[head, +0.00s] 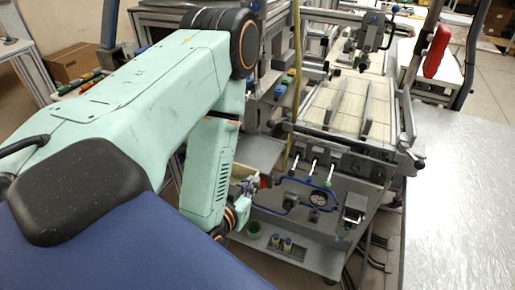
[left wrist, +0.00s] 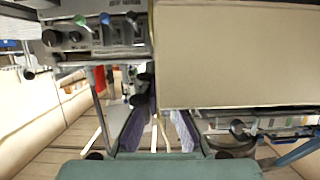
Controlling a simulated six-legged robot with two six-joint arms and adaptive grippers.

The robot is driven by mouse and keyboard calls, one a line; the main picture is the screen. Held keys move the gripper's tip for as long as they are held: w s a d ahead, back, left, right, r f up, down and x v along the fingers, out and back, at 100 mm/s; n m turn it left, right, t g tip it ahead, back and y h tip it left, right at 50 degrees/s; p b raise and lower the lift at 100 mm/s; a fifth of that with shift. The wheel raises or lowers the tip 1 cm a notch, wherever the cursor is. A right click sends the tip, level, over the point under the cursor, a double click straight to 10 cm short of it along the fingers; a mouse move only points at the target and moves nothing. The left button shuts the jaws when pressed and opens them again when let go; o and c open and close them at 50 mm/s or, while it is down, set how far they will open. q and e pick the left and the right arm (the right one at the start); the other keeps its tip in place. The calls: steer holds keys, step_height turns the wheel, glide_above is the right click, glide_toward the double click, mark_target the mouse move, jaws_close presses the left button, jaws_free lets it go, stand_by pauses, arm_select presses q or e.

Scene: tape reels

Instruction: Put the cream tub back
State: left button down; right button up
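I cannot make out the cream tub for certain in either view. My left arm reaches down from the left in the head view, and its gripper (head: 246,193) is partly hidden behind the wrist, close to the front of the grey machine (head: 300,215). In the left wrist view the two purplish fingers of the left gripper (left wrist: 157,130) stand apart, with floor and thin pale bars seen between them; nothing is clearly held. A large plain beige panel (left wrist: 235,55) fills the upper right there; I cannot tell what it belongs to. My right gripper is not in view.
A shiny grey tabletop (head: 460,200) lies at right. A cardboard box (head: 73,63) is far left.

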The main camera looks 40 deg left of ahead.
arm_select(q)
steer(key=w+a, duration=0.1)
steer(key=w, duration=0.3)
steer(key=w+a+p, duration=0.1)
steer(key=w, duration=0.3)
steer(key=w+a+p, duration=0.1)
steer(key=w, duration=0.3)
steer(key=shift+w+a, duration=0.15)
steer(key=shift+w, duration=0.2)
steer(key=shift+w+a, duration=0.1)
steer(key=shift+w, duration=0.25)
steer(key=w, duration=0.4)
steer(key=shift+w+a+r, duration=0.1)
steer(key=shift+a+r, duration=0.05)
steer(key=shift+a, duration=0.2)
steer(key=shift+f+p, duration=0.3)
steer(key=shift+a+f, duration=0.15)
steer(key=shift+f, duration=0.05)
